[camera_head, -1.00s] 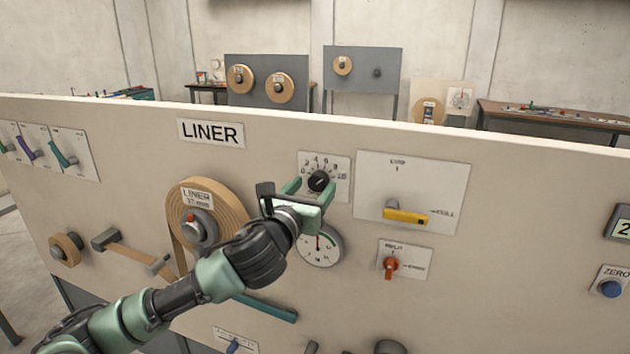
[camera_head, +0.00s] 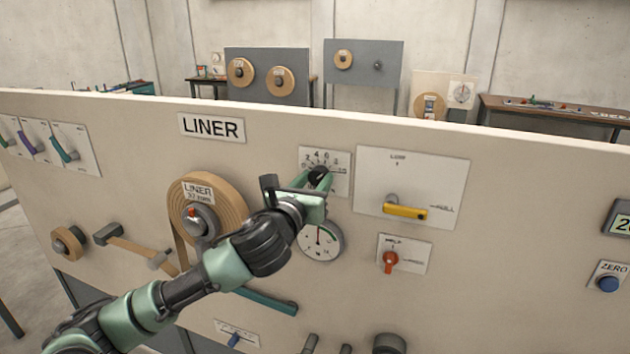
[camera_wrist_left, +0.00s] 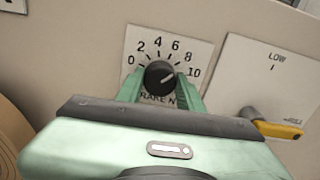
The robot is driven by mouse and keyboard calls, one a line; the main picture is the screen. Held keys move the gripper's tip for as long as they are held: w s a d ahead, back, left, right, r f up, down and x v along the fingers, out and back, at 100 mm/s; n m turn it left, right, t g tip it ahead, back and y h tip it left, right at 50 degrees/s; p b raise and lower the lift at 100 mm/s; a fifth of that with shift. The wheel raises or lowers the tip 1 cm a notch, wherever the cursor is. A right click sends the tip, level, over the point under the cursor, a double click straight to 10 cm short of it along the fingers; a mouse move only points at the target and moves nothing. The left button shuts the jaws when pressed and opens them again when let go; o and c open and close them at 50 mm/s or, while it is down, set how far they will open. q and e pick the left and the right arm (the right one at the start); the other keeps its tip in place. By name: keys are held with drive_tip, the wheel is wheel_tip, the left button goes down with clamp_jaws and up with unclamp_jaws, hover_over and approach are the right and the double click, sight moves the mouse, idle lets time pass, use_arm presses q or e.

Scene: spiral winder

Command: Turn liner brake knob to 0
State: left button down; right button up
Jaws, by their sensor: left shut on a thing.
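The liner brake knob (camera_head: 317,173) is a round black knob on a white scale plate (camera_head: 342,182) marked 0 to 10. The 0 mark is at the knob's left. My left gripper (camera_head: 320,181) reaches up to it from below, its green fingers on both sides of the knob and shut on it. The fingers and palm hide part of the plate's lower lettering. My right gripper is not in view.
A round dial gauge (camera_head: 320,243) sits just below my left gripper. The LINER tape roll (camera_head: 236,205) is to the left. A yellow lever (camera_head: 406,211) and a red knob (camera_head: 390,262) are to the right.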

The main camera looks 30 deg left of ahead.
use_arm(q)
drive_tip(key=n+p, duration=0.1)
drive_tip(key=n, duration=0.4)
drive_tip(key=shift+n, duration=0.3)
drive_tip(key=n+p, duration=0.1)
drive_tip(key=n, duration=0.5)
drive_tip(key=n+p, duration=0.1)
drive_tip(key=n, duration=0.4)
drive_tip(key=shift+n, duration=0.4)
drive_tip(key=n+p, duration=0.1)
drive_tip(key=n, duration=0.4)
drive_tip(key=shift+f+n, duration=0.15)
drive_tip(key=shift+n, duration=0.55)
drive_tip(key=c, duration=0.9)
unclamp_jaws()
drive_tip(key=shift+a, duration=0.1)
